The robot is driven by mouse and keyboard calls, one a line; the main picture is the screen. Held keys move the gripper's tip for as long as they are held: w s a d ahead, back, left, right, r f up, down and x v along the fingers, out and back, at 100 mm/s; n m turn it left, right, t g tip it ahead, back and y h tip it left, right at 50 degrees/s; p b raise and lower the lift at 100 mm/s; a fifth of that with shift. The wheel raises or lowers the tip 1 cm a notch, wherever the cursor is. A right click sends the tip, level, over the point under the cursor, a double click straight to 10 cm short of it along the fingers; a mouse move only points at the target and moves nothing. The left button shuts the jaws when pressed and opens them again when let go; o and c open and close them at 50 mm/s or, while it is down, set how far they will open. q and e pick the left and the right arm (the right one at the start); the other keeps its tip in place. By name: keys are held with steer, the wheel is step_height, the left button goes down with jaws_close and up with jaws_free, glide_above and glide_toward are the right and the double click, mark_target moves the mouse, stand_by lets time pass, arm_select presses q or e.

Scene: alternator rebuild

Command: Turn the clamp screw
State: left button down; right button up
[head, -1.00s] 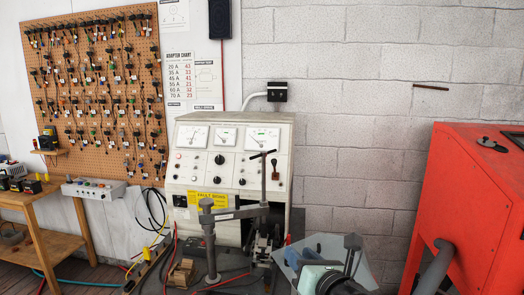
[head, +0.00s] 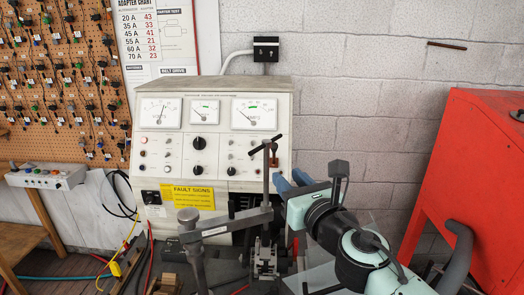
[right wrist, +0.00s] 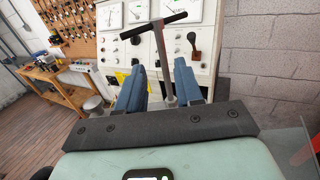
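The clamp screw (head: 266,172) is an upright grey rod with a dark T-bar handle (head: 265,145) at its top, standing in front of the test bench. It passes through the end of a grey clamp arm (head: 228,224) carried on a post. My right gripper (head: 289,181) has blue fingers and is open, just right of the rod below the T-bar. In the right wrist view the rod (right wrist: 164,62) shows in the gap between the open fingers (right wrist: 160,68), apart from both. Its T-bar (right wrist: 160,25) rises above them. My left gripper is not in view.
The cream test bench (head: 225,92) with dials stands behind the clamp. A red cabinet (head: 470,170) is at the right. A wooden table (head: 20,240) and a pegboard (head: 60,100) with cables are at the left. Loose cables hang left of the clamp post.

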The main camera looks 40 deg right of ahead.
mark_target(267, 156)
steer(key=x, duration=1.2)
steer(key=shift+w+d, duration=0.1)
steer(key=shift+w, duration=0.2)
jaws_close()
